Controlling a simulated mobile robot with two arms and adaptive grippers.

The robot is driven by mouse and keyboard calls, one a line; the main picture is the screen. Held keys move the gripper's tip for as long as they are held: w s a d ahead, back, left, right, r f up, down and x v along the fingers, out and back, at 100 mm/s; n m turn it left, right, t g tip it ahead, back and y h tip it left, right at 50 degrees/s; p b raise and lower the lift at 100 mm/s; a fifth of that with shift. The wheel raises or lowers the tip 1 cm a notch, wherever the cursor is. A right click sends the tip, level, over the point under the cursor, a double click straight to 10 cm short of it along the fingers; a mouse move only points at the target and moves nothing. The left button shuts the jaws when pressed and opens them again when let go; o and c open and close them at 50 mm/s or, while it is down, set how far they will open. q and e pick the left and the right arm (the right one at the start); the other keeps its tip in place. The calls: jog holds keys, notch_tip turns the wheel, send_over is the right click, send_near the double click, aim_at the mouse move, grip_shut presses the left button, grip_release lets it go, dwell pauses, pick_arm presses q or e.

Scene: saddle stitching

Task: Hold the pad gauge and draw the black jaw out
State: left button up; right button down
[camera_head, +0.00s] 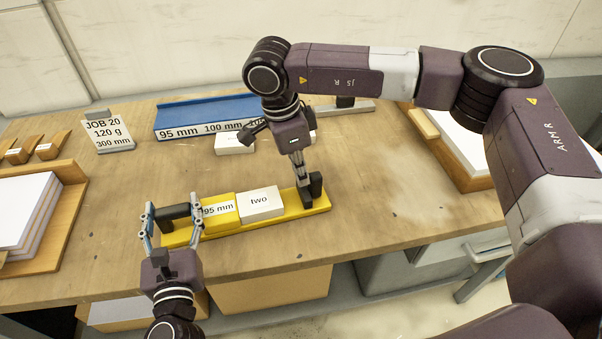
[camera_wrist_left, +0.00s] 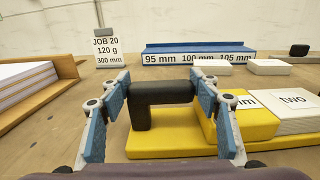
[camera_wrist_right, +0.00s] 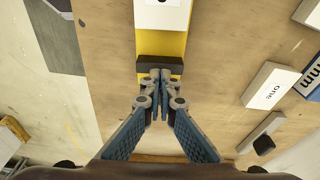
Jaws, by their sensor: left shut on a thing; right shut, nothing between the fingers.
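The yellow pad gauge (camera_head: 300,207) lies on the bench, with a raised block labelled "95 mm" (camera_head: 219,209) and a white pad labelled "two" (camera_head: 261,203) on it. A black handle (camera_wrist_left: 162,92) stands at its left end. My left gripper (camera_head: 172,214) is shut on this handle, one finger on each side. The black jaw (camera_head: 317,185) stands upright at the right end, with a gap between it and the white pad. My right gripper (camera_wrist_right: 160,78) is shut and empty, pointing down. Its tips are right beside the jaw (camera_wrist_right: 155,67); whether they touch cannot be told.
A blue rack (camera_head: 200,112) with millimetre labels stands behind, with a white pad marked "one" (camera_wrist_right: 267,85) near it. A job sign (camera_head: 108,131) stands at back left. Trays with paper stacks (camera_head: 28,209) flank the bench. Bare bench lies right of the gauge.

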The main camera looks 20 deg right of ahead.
pick_arm(q)
jog(key=shift+a, duration=0.35)
pick_arm(e)
jog(key=shift+w+d, duration=0.1)
jog(key=shift+d, duration=0.35)
pick_arm(q)
jog(key=shift+w, duration=0.1)
pick_arm(e)
jog(key=shift+a+r, duration=0.3)
jog(key=shift+a, duration=0.35)
pick_arm(q)
jog(key=shift+d, duration=0.2)
pick_arm(e)
jog(key=shift+a+r, duration=0.35)
jog(key=shift+a, duration=0.5)
jog(key=shift+a+r, duration=0.35)
jog(key=shift+a, duration=0.45)
pick_arm(q)
jog(key=o, duration=1.4)
jog(key=shift+r, duration=0.15)
jog(key=shift+c, duration=0.2)
jog(key=o, duration=0.4)
